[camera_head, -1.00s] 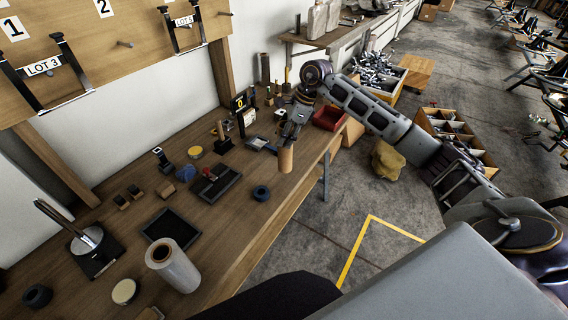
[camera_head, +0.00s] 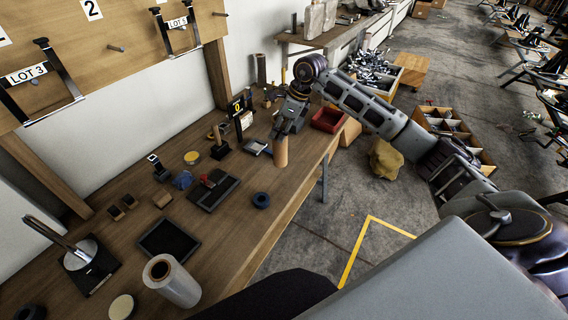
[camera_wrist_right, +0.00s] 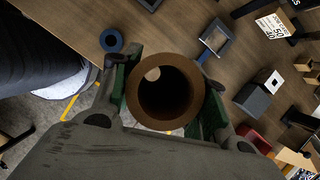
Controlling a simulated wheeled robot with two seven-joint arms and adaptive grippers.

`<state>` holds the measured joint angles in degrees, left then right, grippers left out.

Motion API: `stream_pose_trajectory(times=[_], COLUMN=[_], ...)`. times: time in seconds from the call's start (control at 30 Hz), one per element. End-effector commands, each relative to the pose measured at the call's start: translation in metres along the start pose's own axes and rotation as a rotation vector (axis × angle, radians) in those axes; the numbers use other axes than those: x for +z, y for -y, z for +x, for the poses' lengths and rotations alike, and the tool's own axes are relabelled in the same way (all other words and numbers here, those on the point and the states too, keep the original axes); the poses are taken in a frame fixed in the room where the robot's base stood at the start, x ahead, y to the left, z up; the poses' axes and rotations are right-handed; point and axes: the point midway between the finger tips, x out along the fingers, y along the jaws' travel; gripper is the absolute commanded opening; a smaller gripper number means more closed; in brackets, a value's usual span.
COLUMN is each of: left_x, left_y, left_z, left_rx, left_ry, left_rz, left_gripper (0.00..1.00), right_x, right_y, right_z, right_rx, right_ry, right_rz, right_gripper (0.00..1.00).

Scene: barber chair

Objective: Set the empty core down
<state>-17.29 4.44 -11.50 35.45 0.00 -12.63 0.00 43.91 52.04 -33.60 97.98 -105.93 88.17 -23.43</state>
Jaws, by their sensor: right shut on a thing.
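The empty core is a brown cardboard tube (camera_head: 281,152), held upright in my right gripper (camera_head: 286,130) near the front edge of the wooden bench (camera_head: 225,230). In the right wrist view I look down into the hollow core (camera_wrist_right: 190,96), with the gripper's green-lined fingers closed on both sides of it. I cannot tell whether the core's lower end touches the bench. My left gripper is not in view.
A blue ring (camera_head: 261,200) lies left of the core. A black tray with a red-handled tool (camera_head: 213,189), a flat black tray (camera_head: 168,240) and a white film roll (camera_head: 172,281) lie farther left. A red bin (camera_head: 328,119) is beyond the gripper.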

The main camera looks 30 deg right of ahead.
Motion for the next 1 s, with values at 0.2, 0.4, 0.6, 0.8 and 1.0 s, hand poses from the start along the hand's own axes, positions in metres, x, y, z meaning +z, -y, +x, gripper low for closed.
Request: stream_pose_trajectory(times=[0.2,0.4,0.6,0.8,1.0], left_x=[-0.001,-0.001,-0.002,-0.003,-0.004], left_y=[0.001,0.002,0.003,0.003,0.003], left_z=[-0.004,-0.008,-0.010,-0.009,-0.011], left_rx=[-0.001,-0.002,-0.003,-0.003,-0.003], left_ry=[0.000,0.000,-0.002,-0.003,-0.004], left_rz=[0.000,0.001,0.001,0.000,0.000], left_gripper=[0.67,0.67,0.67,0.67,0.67], right_x=[-0.009,-0.019,-0.022,-0.022,-0.025], right_y=[-0.001,-0.001,0.000,0.000,-0.001], right_z=[0.021,0.044,0.054,0.054,0.060], right_rx=[0.004,0.004,0.001,0.001,0.003], right_ry=[-0.001,-0.001,0.000,0.000,-0.002], right_rz=[0.001,0.000,0.000,0.000,0.001], right_gripper=[0.16,0.16,0.16,0.16,0.16])
